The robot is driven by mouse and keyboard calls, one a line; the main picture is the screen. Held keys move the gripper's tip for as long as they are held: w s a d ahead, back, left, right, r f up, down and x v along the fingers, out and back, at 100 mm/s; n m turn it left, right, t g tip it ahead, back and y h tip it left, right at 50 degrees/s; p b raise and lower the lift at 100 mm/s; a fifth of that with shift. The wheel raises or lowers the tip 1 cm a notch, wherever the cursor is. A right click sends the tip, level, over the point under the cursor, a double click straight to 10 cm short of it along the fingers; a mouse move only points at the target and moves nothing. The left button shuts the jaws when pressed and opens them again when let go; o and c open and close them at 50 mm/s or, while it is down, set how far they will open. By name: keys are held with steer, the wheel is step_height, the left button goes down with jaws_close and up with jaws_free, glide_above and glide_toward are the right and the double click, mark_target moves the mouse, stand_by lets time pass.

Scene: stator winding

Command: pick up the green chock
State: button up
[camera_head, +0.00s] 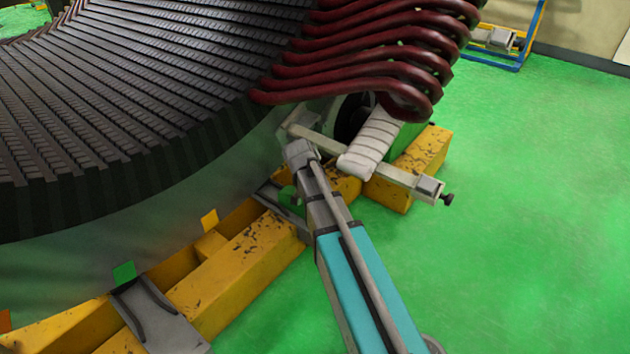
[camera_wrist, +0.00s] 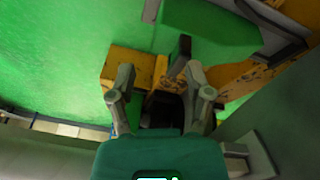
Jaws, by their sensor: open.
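In the wrist view my gripper (camera_wrist: 160,72) is open, with its two grey fingers spread apart and nothing seen held between them. In the head view a green block (camera_head: 408,138) shows partly behind a white-wrapped part. A smaller green piece (camera_head: 288,197) sits beside my arm on the yellow beam. I cannot tell for sure which is the chock.
The large stator (camera_head: 110,120) with dark ribs fills the left. Dark red coils (camera_head: 370,60) overhang at the top. A yellow beam (camera_head: 250,265) runs along its base. The green floor (camera_head: 530,220) at right is clear.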

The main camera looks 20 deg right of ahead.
steer(key=s+a+r+n+g+y+p, duration=0.1)
steer(key=s+r+n+p, duration=0.2)
steer(key=s, duration=0.6)
steer(key=s+a+r+n+g+y+p, duration=0.1)
steer(key=s+a+r+n+y+p, duration=0.1)
steer(key=s+r+p, duration=0.6)
steer(key=shift+s+a+r+n, duration=0.15)
steer(key=shift+s+r+n, duration=0.35)
steer(key=shift+n, duration=0.3)
steer(key=shift+c, duration=0.6)
